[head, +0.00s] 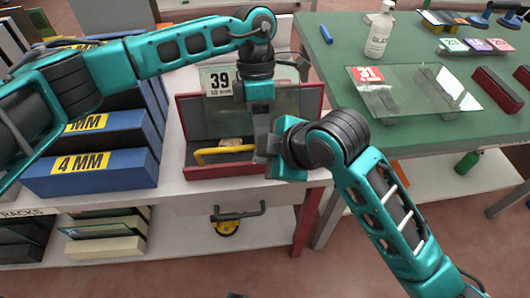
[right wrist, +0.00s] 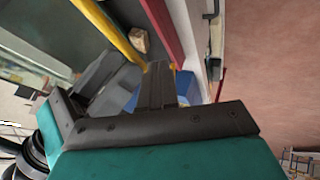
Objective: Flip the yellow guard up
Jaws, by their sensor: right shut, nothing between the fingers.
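The yellow guard (head: 224,151) is a bent bar low across the front of the red-framed edger (head: 187,137). It also shows as a yellow bar in the right wrist view (right wrist: 108,28). My right gripper (head: 262,160) is at the right end of the guard; its fingers (right wrist: 160,82) are shut and empty. I cannot tell whether they touch the guard. My left gripper (head: 262,122) points down just above the right one, in front of the edger's right side. Its fingertips are partly hidden, and the two grippers overlap in the head view.
To the right, a green table (head: 320,72) holds a glass pane (head: 415,88) and a bottle (head: 379,32). A drawer handle (head: 238,214) is below the edger.

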